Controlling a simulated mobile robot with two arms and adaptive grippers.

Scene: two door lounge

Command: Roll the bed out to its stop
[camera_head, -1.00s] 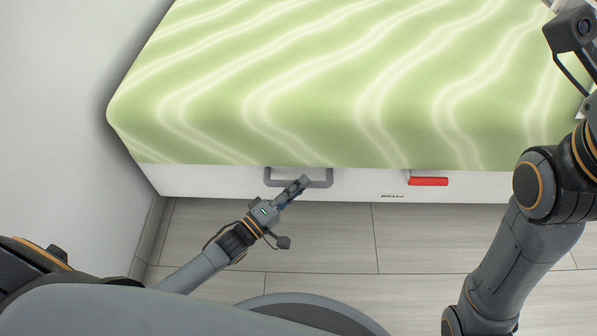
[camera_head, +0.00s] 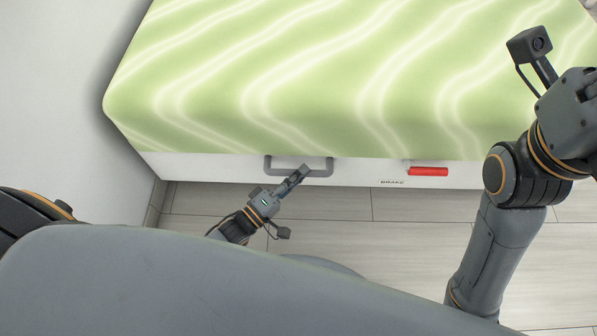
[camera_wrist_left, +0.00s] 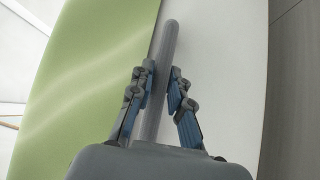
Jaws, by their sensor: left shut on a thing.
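The bed (camera_head: 300,70) has a green mattress with pale wavy lines and a white front panel (camera_head: 220,168). A grey bar handle (camera_head: 270,166) is on that panel; it also shows in the left wrist view (camera_wrist_left: 168,45). My left gripper (camera_head: 302,171) is at the right half of the handle. In the left wrist view its fingers (camera_wrist_left: 160,85) lie on either side of the bar, shut on it.
A white wall (camera_head: 50,100) stands close to the bed's left end. The tiled floor (camera_head: 420,215) in front of the panel is clear between my arms.

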